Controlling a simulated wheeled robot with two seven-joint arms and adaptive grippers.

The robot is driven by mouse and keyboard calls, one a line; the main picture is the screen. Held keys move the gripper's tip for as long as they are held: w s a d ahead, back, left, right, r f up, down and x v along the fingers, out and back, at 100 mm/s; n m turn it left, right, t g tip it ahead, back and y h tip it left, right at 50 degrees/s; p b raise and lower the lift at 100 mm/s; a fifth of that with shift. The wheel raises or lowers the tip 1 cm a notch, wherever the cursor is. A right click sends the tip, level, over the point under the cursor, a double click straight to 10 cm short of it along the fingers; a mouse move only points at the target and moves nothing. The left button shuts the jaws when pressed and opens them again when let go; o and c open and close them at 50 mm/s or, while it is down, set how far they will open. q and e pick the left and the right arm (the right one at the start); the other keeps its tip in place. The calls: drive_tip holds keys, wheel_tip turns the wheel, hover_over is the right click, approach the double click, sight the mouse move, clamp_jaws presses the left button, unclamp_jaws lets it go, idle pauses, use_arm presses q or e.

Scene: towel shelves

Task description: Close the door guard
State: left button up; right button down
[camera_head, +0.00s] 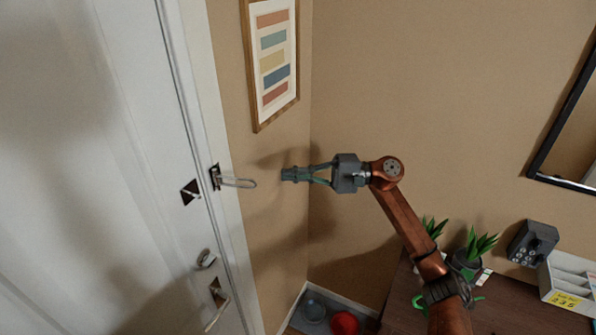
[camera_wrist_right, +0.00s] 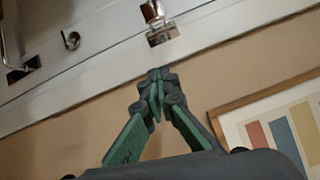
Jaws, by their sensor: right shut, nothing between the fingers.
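The door guard's metal swing loop (camera_head: 237,183) is hinged on the door frame and sticks out to the right, away from the door. Its catch plate with a small knob (camera_head: 190,192) is on the white door (camera_head: 130,150), which looks shut. In the right wrist view, the guard's frame mount (camera_wrist_right: 162,33) shows at the top, above the fingertips. My right gripper (camera_head: 285,174) is shut and empty, to the right of the loop's end with a small gap in the head view. It also shows shut in the right wrist view (camera_wrist_right: 157,75). My left gripper is not in view.
A door handle (camera_head: 217,312) and a lock knob (camera_head: 205,259) sit below the guard. A framed striped picture (camera_head: 272,60) hangs above my gripper. A dark table (camera_head: 400,310) with plants (camera_head: 470,250) and a grey phone (camera_head: 532,243) stands lower right.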

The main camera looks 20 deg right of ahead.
drive_tip(key=a+p, duration=0.4)
drive_tip(key=a, duration=0.4)
drive_tip(key=shift+s+a+r, duration=0.4)
